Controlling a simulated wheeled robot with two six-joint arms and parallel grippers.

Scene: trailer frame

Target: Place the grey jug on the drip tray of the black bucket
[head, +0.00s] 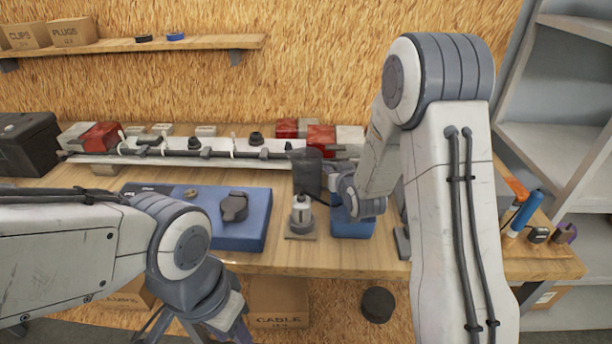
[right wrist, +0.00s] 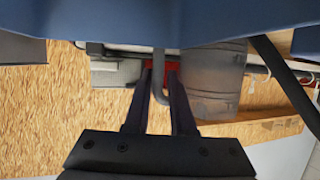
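The grey jug (head: 306,172) is a see-through grey vessel over the middle of the bench. It also shows in the right wrist view (right wrist: 215,82), where its handle (right wrist: 159,78) lies between my fingers. My right gripper (right wrist: 160,85) looks shut on this handle, with the jug's body beside the fingers. In the head view my right gripper is just right of the jug. I cannot tell whether the jug touches the bench. A dark round thing (head: 377,304) below the bench's front edge may be the black bucket; I cannot make out its drip tray. My left gripper (head: 238,332) is low, partly cut off.
A white-topped item on a small plate (head: 301,217) stands in front of the jug, with a blue block (head: 351,224) beside it. A blue mat (head: 240,238) bears a dark part. A rail with cables (head: 195,152) runs along the bench's back.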

